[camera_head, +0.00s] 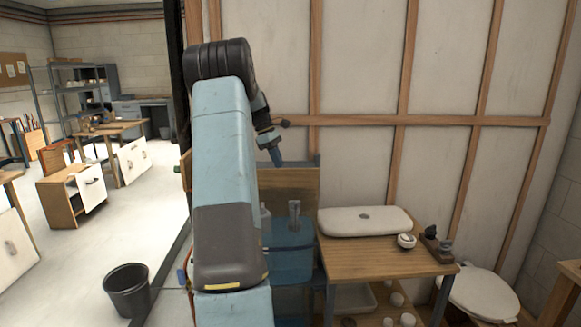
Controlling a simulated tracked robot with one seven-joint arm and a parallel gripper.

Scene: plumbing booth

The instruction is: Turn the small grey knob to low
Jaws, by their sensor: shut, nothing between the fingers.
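My gripper (273,152) hangs at the end of my raised arm, in front of the panelled wall. Its fingers are shut and point down, with nothing between them. It is above and to the left of the wooden table, apart from everything on it. I cannot make out for sure which thing is the small grey knob. A small grey round spot (363,216) shows on the white slab-like case (340,222) at the table's back. No low marking is readable.
Dark fittings (444,246) sit on a block at the right end of the wooden table (365,262). A toilet (482,295) stands further right. A black bucket (127,291) stands on the open floor.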

